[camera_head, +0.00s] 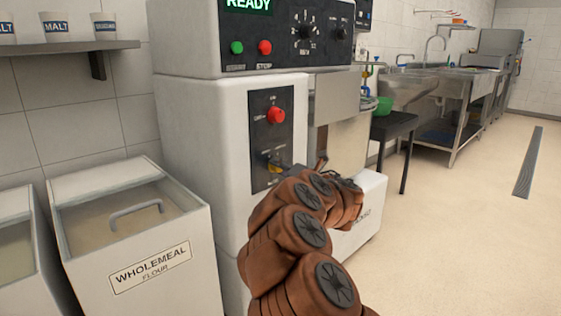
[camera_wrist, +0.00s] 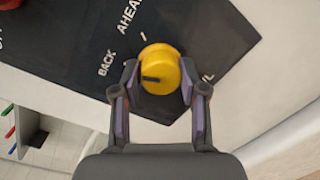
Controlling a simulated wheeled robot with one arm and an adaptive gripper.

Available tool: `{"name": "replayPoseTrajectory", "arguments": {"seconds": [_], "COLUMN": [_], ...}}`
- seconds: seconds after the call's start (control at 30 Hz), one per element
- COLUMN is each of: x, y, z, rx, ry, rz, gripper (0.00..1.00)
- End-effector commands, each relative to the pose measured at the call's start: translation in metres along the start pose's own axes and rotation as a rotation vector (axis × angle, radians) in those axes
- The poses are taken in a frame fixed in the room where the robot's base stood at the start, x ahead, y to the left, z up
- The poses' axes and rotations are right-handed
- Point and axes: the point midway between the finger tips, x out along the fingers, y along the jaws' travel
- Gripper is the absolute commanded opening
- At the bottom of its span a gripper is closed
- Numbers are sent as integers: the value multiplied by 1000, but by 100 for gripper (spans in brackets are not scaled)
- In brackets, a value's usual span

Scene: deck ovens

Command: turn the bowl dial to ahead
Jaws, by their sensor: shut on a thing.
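The bowl dial is a round yellow knob (camera_wrist: 160,68) on a black panel, in the middle of the wrist view. A short black pointer mark lies on the lower left of its face, pointing left. The panel is lettered BACK (camera_wrist: 107,62) to the left of the dial and AHEAD (camera_wrist: 128,17) farther up, with a small tick between. My gripper (camera_wrist: 158,75) is shut on the dial, one finger on each side. In the head view my gripper (camera_head: 281,168) is at the lower part of the machine's side panel (camera_head: 262,138), and mostly hides the dial.
A red knob (camera_head: 275,115) sits above the dial on the same panel. The upper control panel (camera_head: 318,32) has a READY display, green and red buttons and more dials. A wholemeal flour bin (camera_head: 150,267) stands at left. Open floor (camera_head: 460,240) lies to the right.

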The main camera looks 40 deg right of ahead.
Motion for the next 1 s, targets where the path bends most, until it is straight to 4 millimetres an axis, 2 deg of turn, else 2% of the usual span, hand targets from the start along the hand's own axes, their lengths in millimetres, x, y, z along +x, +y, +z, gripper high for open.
{"name": "replayPoseTrajectory", "arguments": {"seconds": [0.03, 0.43, 1.0], "x": [0, 0, 0], "y": [5, 7, 3], "z": [4, 5, 4], "rx": [38, 353, 775], "ry": [3, 28, 58], "rz": [-7, -27, -59], "gripper": [8, 8, 8]}}
